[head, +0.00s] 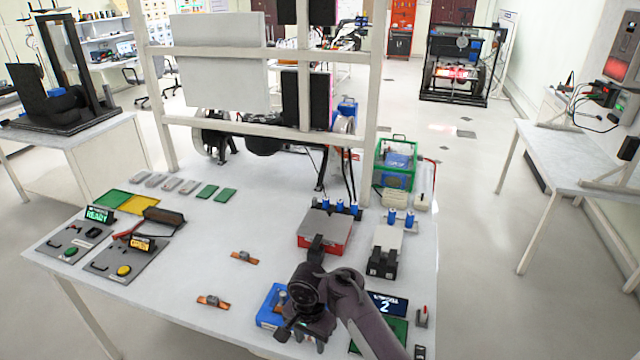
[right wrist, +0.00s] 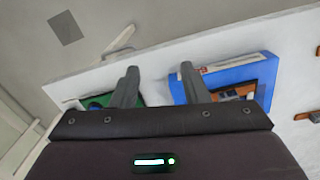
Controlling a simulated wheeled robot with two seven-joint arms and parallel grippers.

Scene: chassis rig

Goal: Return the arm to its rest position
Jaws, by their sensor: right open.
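My right arm (head: 372,325) reaches in from the bottom right of the head view. The blue tray (right wrist: 225,83) shows beyond the right finger, and a green board (right wrist: 98,101) beyond the left one. The gripper partly hides the tray. My left gripper is not in view.
Close behind the gripper stand a red box with a grey top (head: 325,232) and a black-and-white fixture (head: 386,248). A panel marked 2 (head: 388,304) lies to its right. Copper strips (head: 213,302) lie to the left. A white frame (head: 372,90) rises at the back.

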